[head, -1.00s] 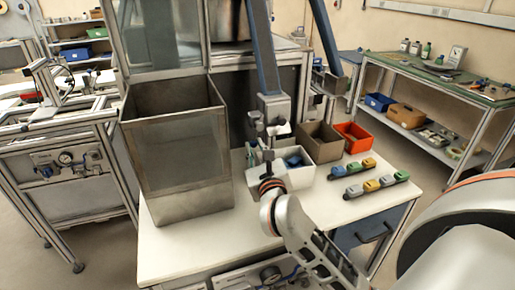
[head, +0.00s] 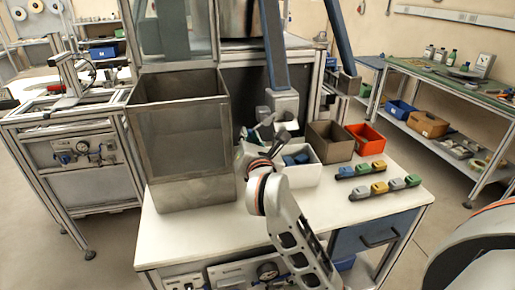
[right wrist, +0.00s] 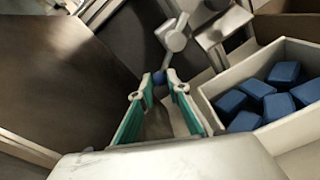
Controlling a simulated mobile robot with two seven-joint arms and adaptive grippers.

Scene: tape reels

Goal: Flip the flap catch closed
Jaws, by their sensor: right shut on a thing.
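The flap catch (head: 266,121) is a small grey lever piece in front of the upright post, above the bench and right of the tall metal bin. In the right wrist view its grey hub and arm (right wrist: 175,41) stand just beyond my fingers, with a blue knob (right wrist: 160,77) at the fingertips. My right gripper (head: 270,153) reaches up to it from the front. In the right wrist view its green-padded fingers (right wrist: 161,86) are nearly together, shut on the blue-tipped lever. The fingers hide part of the grip. My left gripper is not in view.
The tall metal bin (head: 188,150) stands close on the left. A white bin with blue blocks (head: 302,174) is close on the right, then a brown box (head: 330,142) and a red bin (head: 366,139). Several coloured pieces (head: 378,188) lie farther right. The front bench top is clear.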

